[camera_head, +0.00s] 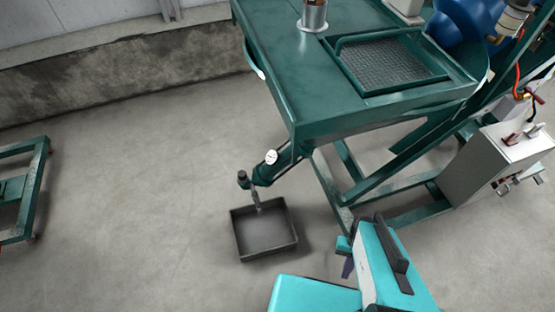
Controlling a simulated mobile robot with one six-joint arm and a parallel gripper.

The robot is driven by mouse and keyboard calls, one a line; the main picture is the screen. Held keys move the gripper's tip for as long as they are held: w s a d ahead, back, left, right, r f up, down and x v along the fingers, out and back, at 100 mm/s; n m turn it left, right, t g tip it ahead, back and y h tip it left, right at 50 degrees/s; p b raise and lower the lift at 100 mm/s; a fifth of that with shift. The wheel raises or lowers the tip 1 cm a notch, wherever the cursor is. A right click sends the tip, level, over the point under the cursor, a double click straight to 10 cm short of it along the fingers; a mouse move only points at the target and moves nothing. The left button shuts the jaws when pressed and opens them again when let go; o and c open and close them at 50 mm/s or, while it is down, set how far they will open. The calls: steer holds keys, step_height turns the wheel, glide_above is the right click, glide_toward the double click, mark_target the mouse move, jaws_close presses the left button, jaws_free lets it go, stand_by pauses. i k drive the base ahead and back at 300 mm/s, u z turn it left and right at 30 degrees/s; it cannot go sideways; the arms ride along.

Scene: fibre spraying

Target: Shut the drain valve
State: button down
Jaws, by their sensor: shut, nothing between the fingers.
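The drain valve (243,179) is a small dark fitting on the sloping green pipe below the table's front corner. A thin grey piece, perhaps its lever or spout, points down from it towards the tray; I cannot tell whether the valve is open or shut. A dark square drip tray (236,238) lies on the floor below it. My gripper (348,267) seems to be the small dark end piece beside my teal arm at the bottom centre. It is shut and empty, right of the tray and well apart from the valve. Its fingers are largely hidden.
The green table (310,75) with a mesh inset (390,62) overhangs the pipe, which carries a round white gauge (271,157). Its green legs and a grey box (495,165) stand at the right. A green frame (28,175) is far left. Floor left of the tray is clear.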

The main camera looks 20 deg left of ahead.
mark_target(254, 193)
steer(key=z, duration=0.15)
steer(key=k, duration=1.65)
steer(key=u, duration=0.65)
steer(key=i, duration=1.05)
steer(key=u, duration=0.05)
